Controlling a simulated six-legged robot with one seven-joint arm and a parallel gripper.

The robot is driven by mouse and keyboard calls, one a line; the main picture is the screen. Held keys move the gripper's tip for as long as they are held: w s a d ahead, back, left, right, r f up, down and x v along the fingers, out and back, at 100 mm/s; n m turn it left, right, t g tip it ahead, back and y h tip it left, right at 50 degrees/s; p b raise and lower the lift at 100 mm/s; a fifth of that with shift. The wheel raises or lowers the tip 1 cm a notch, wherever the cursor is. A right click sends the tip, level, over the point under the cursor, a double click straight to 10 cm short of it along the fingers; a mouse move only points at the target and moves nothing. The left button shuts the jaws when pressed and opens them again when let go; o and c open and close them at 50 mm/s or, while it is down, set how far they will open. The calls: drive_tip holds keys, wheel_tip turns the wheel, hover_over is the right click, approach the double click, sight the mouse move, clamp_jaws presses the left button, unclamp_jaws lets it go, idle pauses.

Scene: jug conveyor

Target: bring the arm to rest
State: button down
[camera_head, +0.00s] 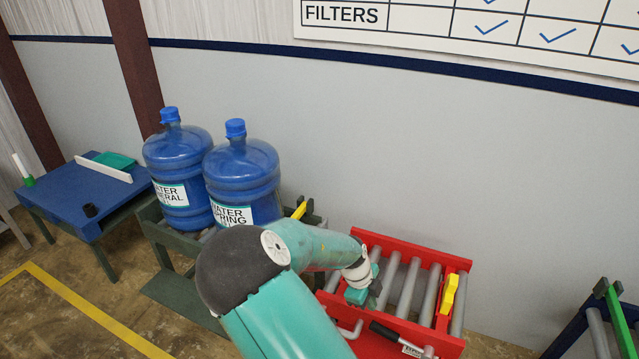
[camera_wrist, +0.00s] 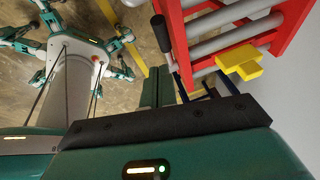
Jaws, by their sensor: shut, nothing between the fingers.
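My arm reaches from the bottom middle of the head view toward the right, bent at a large dark joint. My gripper (camera_head: 362,295) is at its end, over the left part of a red roller conveyor (camera_head: 420,250). It is shut with nothing held, and the arm partly hides it. In the wrist view, the gripper's teal housing and black plate fill the bottom. The red conveyor frame (camera_wrist: 180,40) is above it there, with a black-handled lever (camera_wrist: 162,35) and a yellow block (camera_wrist: 238,62). I cannot tell whether the gripper touches the conveyor.
Two blue water jugs (camera_head: 178,170) (camera_head: 240,180) stand upright on a dark green stand (camera_head: 150,228), left of my arm. A blue table (camera_head: 75,195) is at the far left. Another green and blue frame (camera_head: 615,315) is at the right edge. A grey wall (camera_head: 400,150) stands behind.

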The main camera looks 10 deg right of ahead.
drive_tip(key=s+a+r+n+t+y, duration=0.1)
drive_tip(key=s+a+r+n+y, duration=0.25)
drive_tip(key=r+n, duration=0.45)
drive_tip(key=s+a+r+n+t+y, duration=0.1)
drive_tip(key=s+a+r+n+y, duration=0.3)
drive_tip(key=r, duration=0.5)
drive_tip(key=s+r+n+t+h, duration=0.3)
drive_tip(key=s+r+n+t, duration=0.1)
drive_tip(key=s+r+n, duration=0.9)
drive_tip(key=shift+s+a+r+n, duration=0.15)
drive_tip(key=shift+r+n, duration=0.45)
drive_tip(key=shift+r, duration=0.15)
